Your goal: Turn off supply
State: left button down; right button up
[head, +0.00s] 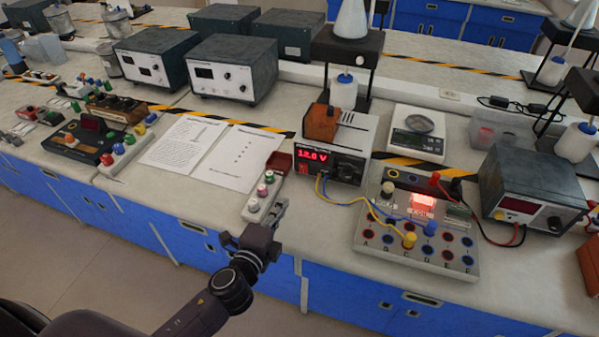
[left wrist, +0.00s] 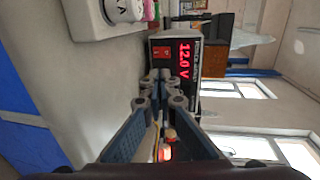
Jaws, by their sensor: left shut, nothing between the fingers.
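The power supply (head: 345,168) stands on the bench, its red display lit and reading 12.0 V. Yellow and blue leads run from its front to a circuit board (head: 368,238) with a glowing red lamp (head: 424,203). My left gripper (head: 279,209) is shut and empty, in front of and left of the supply, near the bench's front edge. In the left wrist view the supply appears turned on its side (left wrist: 202,70), with a red rocker switch (left wrist: 161,52) beside its display. The shut fingertips (left wrist: 160,76) overlap the supply's lower front in that view; contact cannot be told.
A small tray (head: 254,210) of colored terminal posts stands just left of my gripper. Papers (head: 230,152) lie farther left. A scale (head: 418,130) and a second meter box (head: 530,185) stand to the right. The bench edge is close below the gripper.

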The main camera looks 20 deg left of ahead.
pick_arm(q)
jog(key=shift+w, duration=0.2)
jog(key=p, duration=0.1)
send_near(303, 167)
jog(key=shift+w+f, duration=0.1)
jog(key=shift+f, duration=0.6)
jog(key=w, duration=0.5)
jog(key=shift+w+d+f+p, duration=0.1)
jog(key=shift+p, duration=0.25)
jog(key=shift+w, duration=0.6)
pick_arm(e)
jog(key=shift+w+r, duration=0.3)
jog(key=shift+r, duration=0.6)
pick_arm(q)
jog(key=shift+w+r+p, duration=0.3)
jog(key=shift+w+r, duration=0.1)
jog(key=shift+w, duration=0.05)
jog(key=shift+f, duration=0.25)
pick_arm(e)
jog(key=shift+w+r, duration=0.1)
jog(key=shift+r, duration=0.05)
pick_arm(q)
jog(key=shift+s, duration=0.1)
